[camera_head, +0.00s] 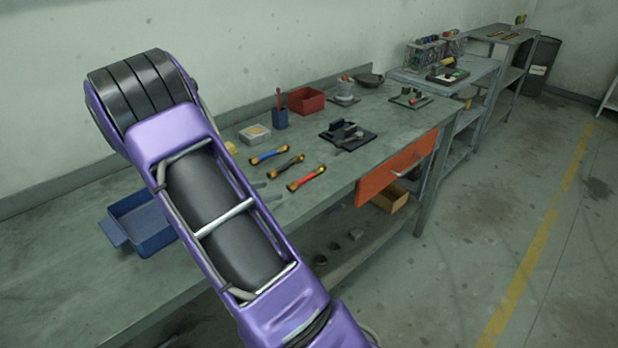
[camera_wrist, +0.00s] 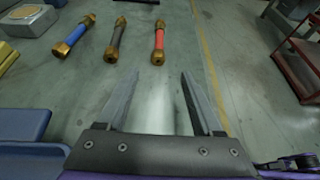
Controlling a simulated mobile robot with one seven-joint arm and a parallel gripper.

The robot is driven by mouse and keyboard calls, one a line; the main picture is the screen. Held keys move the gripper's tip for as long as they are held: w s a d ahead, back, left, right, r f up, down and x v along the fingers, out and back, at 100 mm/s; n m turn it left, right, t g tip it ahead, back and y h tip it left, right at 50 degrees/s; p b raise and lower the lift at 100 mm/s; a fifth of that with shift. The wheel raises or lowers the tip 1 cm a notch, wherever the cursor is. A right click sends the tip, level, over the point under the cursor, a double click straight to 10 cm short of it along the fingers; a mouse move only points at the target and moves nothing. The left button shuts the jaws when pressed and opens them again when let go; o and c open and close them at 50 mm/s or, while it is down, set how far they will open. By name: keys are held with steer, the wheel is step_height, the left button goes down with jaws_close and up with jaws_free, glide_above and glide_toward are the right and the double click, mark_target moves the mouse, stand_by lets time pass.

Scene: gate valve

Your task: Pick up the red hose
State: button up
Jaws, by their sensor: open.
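The red hose (camera_head: 307,179) is a short red tube with brass ends, lying on the grey workbench (camera_head: 55,255) near its front edge. In the wrist view the red hose (camera_wrist: 159,42) lies beyond the fingertips, near the top middle. My gripper (camera_wrist: 157,75) is open and empty, its two fingers apart and pointing toward the red hose without touching it. In the head view my purple arm covers part of the bench, and the gripper fingers are mostly hidden there; grey tips may show beside the hoses.
A black hose (camera_head: 286,166) and a blue hose (camera_head: 269,155) lie left of the red one. A blue tray (camera_head: 150,222) sits on the bench at left. A dark fixture (camera_head: 346,135) stands behind the hoses.

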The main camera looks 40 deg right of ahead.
mark_target(289, 186)
steer(key=x, duration=0.8)
steer(key=shift+w+d, duration=0.15)
steer(key=shift+d, duration=0.05)
jaws_close()
